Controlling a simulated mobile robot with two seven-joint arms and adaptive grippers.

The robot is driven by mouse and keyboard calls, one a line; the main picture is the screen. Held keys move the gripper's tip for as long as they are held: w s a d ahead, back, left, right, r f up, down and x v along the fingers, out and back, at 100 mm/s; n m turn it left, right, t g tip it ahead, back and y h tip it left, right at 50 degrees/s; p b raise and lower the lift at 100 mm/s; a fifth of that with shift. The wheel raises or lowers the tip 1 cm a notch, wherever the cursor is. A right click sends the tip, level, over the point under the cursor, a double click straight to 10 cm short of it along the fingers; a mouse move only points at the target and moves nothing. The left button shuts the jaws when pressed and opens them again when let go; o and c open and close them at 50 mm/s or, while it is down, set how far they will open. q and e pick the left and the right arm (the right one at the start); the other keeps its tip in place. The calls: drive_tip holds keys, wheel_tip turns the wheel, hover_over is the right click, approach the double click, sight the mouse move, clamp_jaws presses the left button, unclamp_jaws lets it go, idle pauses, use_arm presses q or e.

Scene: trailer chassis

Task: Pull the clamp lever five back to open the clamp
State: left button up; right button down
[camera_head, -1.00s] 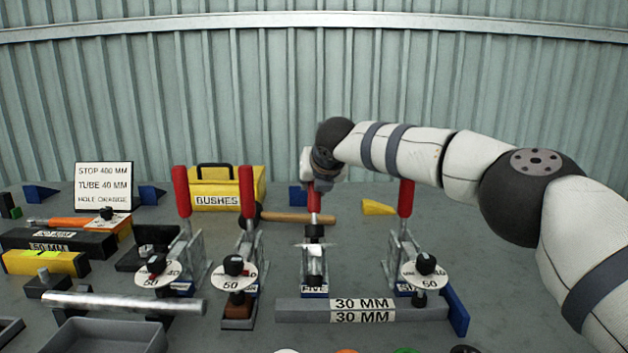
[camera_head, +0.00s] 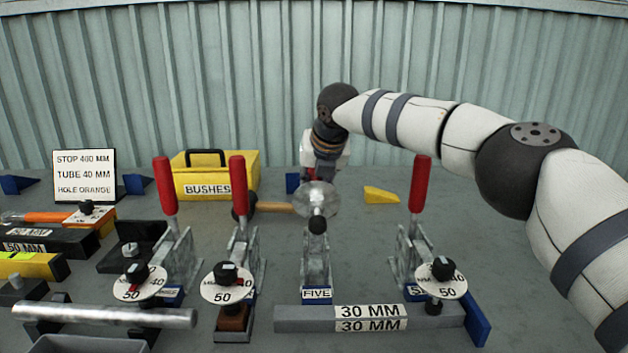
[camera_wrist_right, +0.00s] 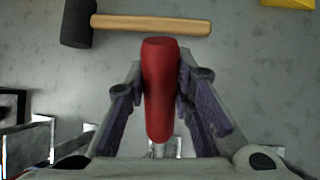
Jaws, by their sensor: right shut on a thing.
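Clamp five (camera_head: 316,262) stands behind the grey 30 MM bar, with a FIVE label (camera_head: 317,294) on its base. Its round disc (camera_head: 318,199) is swung up and faces the head camera, its black tip (camera_head: 318,225) pointing forward. Its red lever handle (camera_wrist_right: 160,85) shows in the right wrist view between the fingers; in the head view it is hidden behind the disc and gripper. My right gripper (camera_wrist_right: 160,92) is shut on this handle. It also shows in the head view (camera_head: 324,155), behind the clamp, fingertips hidden. My left gripper is not in view.
Clamps with upright red handles stand to the left (camera_head: 238,185) and right (camera_head: 420,185). A hammer (camera_wrist_right: 150,25) lies behind clamp five. A yellow BUSHES box (camera_head: 215,175) is at back left, a yellow wedge (camera_head: 380,195) at back right. The 30 MM bar (camera_head: 290,319) lies in front.

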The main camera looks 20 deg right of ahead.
drive_tip(key=shift+f, duration=0.25)
drive_tip(key=c, duration=1.3)
unclamp_jaws()
drive_tip(key=shift+c, duration=0.2)
drive_tip(key=shift+r, duration=0.1)
drive_tip(key=v, duration=1.2)
